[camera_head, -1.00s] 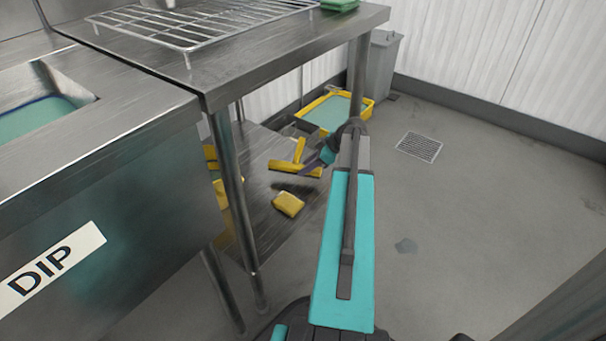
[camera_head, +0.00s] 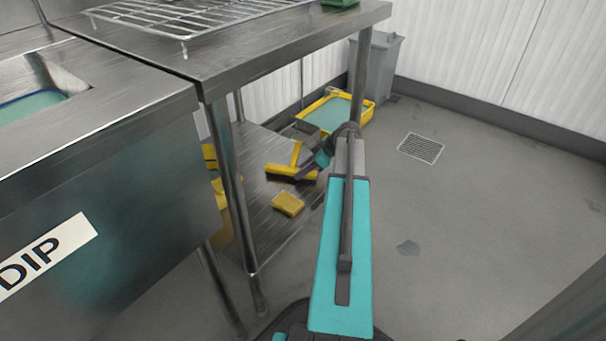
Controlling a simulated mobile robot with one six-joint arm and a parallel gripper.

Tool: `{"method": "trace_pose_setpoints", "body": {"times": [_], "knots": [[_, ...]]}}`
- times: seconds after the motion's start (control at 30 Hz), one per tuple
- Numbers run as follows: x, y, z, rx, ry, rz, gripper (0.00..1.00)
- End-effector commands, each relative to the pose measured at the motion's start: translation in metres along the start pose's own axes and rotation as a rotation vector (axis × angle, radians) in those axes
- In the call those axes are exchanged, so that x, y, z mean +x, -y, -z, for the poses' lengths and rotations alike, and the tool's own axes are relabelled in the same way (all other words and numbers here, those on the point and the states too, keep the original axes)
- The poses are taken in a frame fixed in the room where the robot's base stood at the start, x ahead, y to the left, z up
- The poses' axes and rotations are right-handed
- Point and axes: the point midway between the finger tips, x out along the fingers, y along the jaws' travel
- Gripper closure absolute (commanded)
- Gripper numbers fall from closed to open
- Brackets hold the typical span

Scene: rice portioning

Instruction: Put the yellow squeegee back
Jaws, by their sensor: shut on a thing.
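The yellow squeegee (camera_head: 279,169) is at the lower shelf (camera_head: 285,235) under the steel table, its long head sideways and its handle pointing up and back. My gripper (camera_head: 304,174) reaches in from the right, under the tabletop, and is shut on the squeegee near the right part of its head. The fingertips are small and dark here, so the exact grip is hard to see. The squeegee looks very close to the shelf surface; I cannot tell whether it touches.
A yellow sponge (camera_head: 288,204) lies on the shelf in front of the squeegee. Table legs (camera_head: 232,190) stand to the left and behind my arm. A yellow tray of greenish liquid (camera_head: 336,113) and a grey bin (camera_head: 378,65) are behind. Floor on the right is clear.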

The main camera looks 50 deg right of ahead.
Motion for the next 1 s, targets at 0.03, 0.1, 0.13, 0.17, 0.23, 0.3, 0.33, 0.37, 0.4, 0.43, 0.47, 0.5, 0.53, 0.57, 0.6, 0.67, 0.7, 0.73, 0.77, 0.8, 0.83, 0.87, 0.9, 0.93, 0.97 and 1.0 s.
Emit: {"method": "trace_pose_setpoints", "body": {"times": [0.03,0.1,0.13,0.17,0.23,0.3,0.33,0.37,0.4,0.43,0.47,0.5,0.53,0.57,0.6,0.67,0.7,0.73,0.77,0.8,0.83,0.87,0.9,0.93,0.97,1.0], "knots": [[0.0024,-0.0002,-0.002,0.0,-0.001,0.0,1.0],[0.0026,-0.0003,-0.0023,0.0,-0.001,-0.001,1.0],[0.0024,-0.0003,-0.0022,0.0,-0.001,-0.001,1.0],[0.0021,-0.0003,-0.0021,0.0,-0.001,-0.001,1.0],[0.0018,-0.0004,-0.0019,0.0,-0.001,-0.001,1.0],[0.0017,-0.0004,-0.002,0.0,-0.001,-0.001,1.0],[0.0017,-0.0005,-0.002,0.0,-0.001,-0.001,1.0],[0.0018,-0.0005,-0.0022,0.0,-0.001,-0.001,1.0],[0.0024,-0.0005,-0.0027,0.0,-0.001,-0.001,1.0],[0.0029,-0.0005,-0.0032,0.0,-0.001,-0.001,1.0],[0.0035,-0.0005,-0.0037,0.0,-0.001,-0.001,1.0],[0.0032,-0.0005,-0.0037,0.0,0.0,-0.001,0.68],[0.0031,-0.0005,-0.0036,0.0,0.0,-0.002,0.63],[0.003,-0.0005,-0.0036,0.0,0.0,-0.002,0.57],[0.003,-0.0005,-0.0036,0.0,0.0,-0.002,0.54],[0.003,-0.0006,-0.0037,0.0,0.0,-0.002,0.54],[0.0029,-0.0006,-0.0037,0.0,0.0,-0.002,0.54],[0.0029,-0.0006,-0.0037,0.001,0.0,-0.002,0.54],[0.0029,-0.0006,-0.0037,0.001,0.0,-0.002,0.54],[0.0028,-0.0006,-0.0038,0.001,0.0,-0.002,0.54],[0.0028,-0.0006,-0.0038,0.001,0.0,-0.002,0.54],[0.0027,-0.0007,-0.0037,0.001,0.0,-0.002,0.54],[0.0023,-0.0007,-0.0035,0.001,0.0,-0.002,0.54],[0.0019,-0.0007,-0.0031,0.001,0.0,-0.002,0.54],[0.0012,-0.0007,-0.0027,0.001,0.0,-0.002,0.54],[-0.0002,-0.0008,-0.0022,0.001,0.0,-0.002,0.54]]}}
